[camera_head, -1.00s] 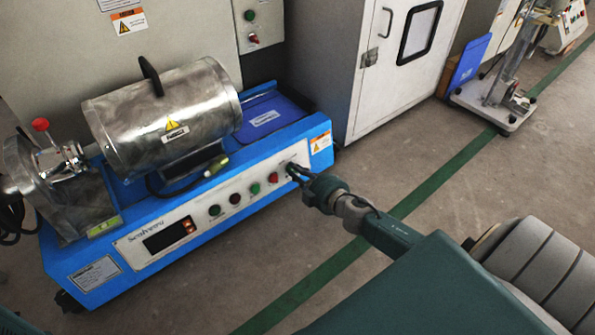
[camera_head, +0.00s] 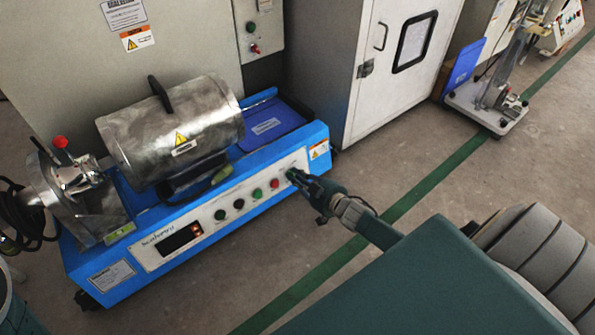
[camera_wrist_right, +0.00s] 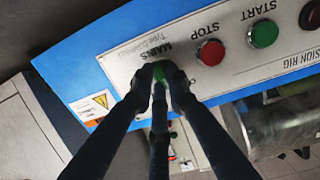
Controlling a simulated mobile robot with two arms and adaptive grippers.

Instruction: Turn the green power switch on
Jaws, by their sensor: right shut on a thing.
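The green power switch (camera_wrist_right: 161,71), a round green knob under the word MAINS, sits at the end of the machine's white control panel (camera_wrist_right: 121,66). In the right wrist view my right gripper (camera_wrist_right: 161,77) has its dark fingers on both sides of the knob, shut on it, and they hide part of it. In the head view my right gripper (camera_head: 293,175) reaches the right end of the panel and largely hides the switch. Whether the knob is turned cannot be read. My left gripper is not in view.
A red STOP button (camera_wrist_right: 210,52) and a green START button (camera_wrist_right: 264,33) sit beside the switch. The blue machine (camera_head: 110,277) carries a metal drum (camera_head: 175,125). A pale cabinet (camera_head: 350,90) stands behind. The floor in front is open.

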